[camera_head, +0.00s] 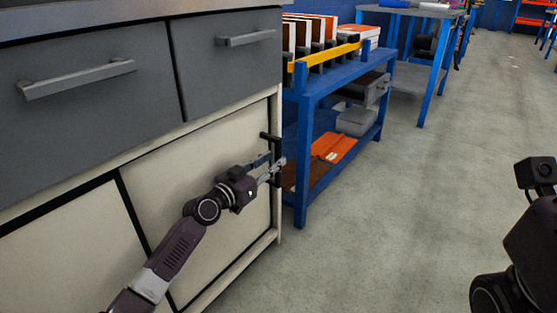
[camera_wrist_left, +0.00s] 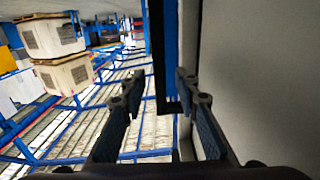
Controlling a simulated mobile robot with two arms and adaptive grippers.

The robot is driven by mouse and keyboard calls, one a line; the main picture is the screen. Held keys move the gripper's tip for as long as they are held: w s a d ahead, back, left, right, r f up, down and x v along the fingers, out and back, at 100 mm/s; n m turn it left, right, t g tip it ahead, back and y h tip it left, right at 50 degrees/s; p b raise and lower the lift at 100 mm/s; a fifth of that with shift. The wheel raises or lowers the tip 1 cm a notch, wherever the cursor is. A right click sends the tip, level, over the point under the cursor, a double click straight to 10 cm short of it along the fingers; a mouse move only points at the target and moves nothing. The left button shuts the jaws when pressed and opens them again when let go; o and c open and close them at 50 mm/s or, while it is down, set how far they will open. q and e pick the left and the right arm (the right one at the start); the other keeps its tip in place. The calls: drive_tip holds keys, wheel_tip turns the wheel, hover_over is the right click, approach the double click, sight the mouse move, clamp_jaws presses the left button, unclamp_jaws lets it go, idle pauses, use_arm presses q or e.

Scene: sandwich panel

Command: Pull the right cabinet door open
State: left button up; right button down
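The right cabinet door (camera_head: 180,170) is a cream panel below the grey drawers. It looks closed in its frame. Its dark vertical handle (camera_head: 266,136) is at the door's right edge, partly hidden behind my left gripper. My left gripper (camera_head: 275,168) is at the handle with its fingers apart. In the left wrist view the left gripper (camera_wrist_left: 158,85) is open, and the dark handle (camera_wrist_left: 172,107) stands between the two fingers, nearer the right one. I cannot tell whether either finger touches it. The door's pale face (camera_wrist_left: 260,60) fills the right side of that view.
Grey drawers (camera_head: 80,90) with bar handles sit above the doors. The left cabinet door (camera_head: 75,255) is beside the right one. A blue shelf cart (camera_head: 300,150) with binders stands close past the cabinet's right edge. The floor (camera_head: 400,210) to the right is clear.

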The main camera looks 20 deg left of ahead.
sight(276, 158)
use_arm(q)
drive_tip(key=shift+b+x, duration=0.45)
drive_tip(key=shift+x, duration=1.15)
drive_tip(key=shift+c, duration=0.6)
clamp_jaws()
